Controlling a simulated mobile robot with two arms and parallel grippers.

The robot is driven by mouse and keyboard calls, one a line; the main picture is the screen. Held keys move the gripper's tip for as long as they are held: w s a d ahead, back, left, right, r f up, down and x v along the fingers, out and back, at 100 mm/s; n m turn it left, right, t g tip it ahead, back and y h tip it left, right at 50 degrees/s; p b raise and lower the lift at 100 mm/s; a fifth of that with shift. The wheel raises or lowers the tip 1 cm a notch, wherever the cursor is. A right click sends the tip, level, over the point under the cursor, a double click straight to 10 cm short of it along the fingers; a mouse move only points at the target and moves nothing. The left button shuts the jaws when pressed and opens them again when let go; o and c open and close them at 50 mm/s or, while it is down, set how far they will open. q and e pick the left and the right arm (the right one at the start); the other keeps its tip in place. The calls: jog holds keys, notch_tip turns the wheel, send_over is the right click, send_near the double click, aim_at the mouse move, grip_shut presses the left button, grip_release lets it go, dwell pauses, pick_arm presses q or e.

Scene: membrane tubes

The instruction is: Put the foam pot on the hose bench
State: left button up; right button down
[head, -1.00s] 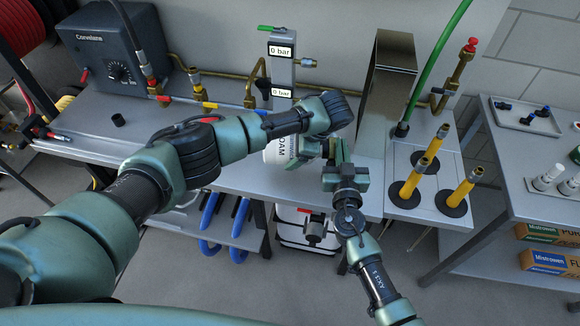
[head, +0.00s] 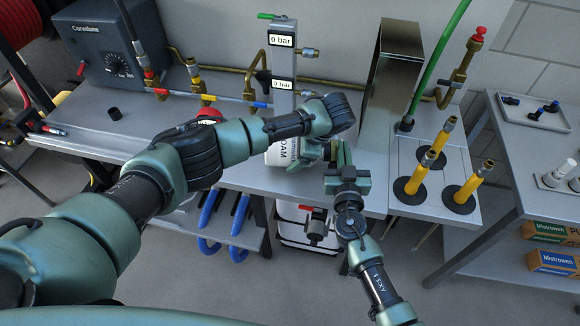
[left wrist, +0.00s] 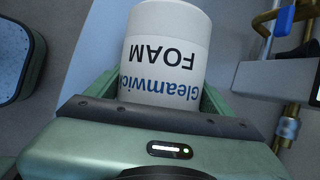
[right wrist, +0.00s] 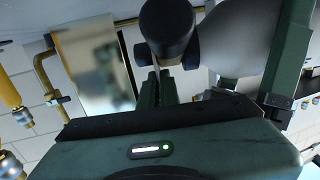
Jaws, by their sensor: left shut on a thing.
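The white foam pot (head: 280,154), lettered FOAM, is at the front of the grey bench with hose fittings (head: 240,178), partly behind my left arm. In the left wrist view the pot (left wrist: 165,45) sits between both fingers of my left gripper (left wrist: 158,98), which is shut on it. I cannot tell whether its base touches the bench. My right gripper (head: 341,155) is just right of the pot, with its fingers close together and nothing seen between them. In the right wrist view its fingers (right wrist: 157,92) are beside a dark round part and a pale rounded shape.
A gauge post (head: 282,65) and a metal box (head: 393,75) stand behind. Yellow tubes (head: 420,172) stand on the right. Another table (head: 528,175) stands right. Bare bench top shows left of my arm.

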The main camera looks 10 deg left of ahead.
pick_arm(q)
jog(key=shift+f, duration=0.35)
pick_arm(e)
jog(key=shift+f, duration=0.4)
pick_arm(q)
jog(key=o, duration=1.6)
jog(key=shift+f+b, duration=0.1)
jog(key=shift+b, duration=0.25)
pick_arm(e)
jog(key=c, duration=2.1)
grip_release()
jog(key=shift+s+f, duration=0.1)
jog(key=shift+f, duration=0.1)
pick_arm(q)
jog(key=o, duration=0.4)
pick_arm(e)
jog(key=o, duration=0.4)
jog(key=shift+r, duration=0.15)
pick_arm(q)
jog(key=shift+s, duration=0.1)
pick_arm(e)
jog(key=shift+r, duration=0.1)
pick_arm(q)
jog(key=shift+r, duration=0.2)
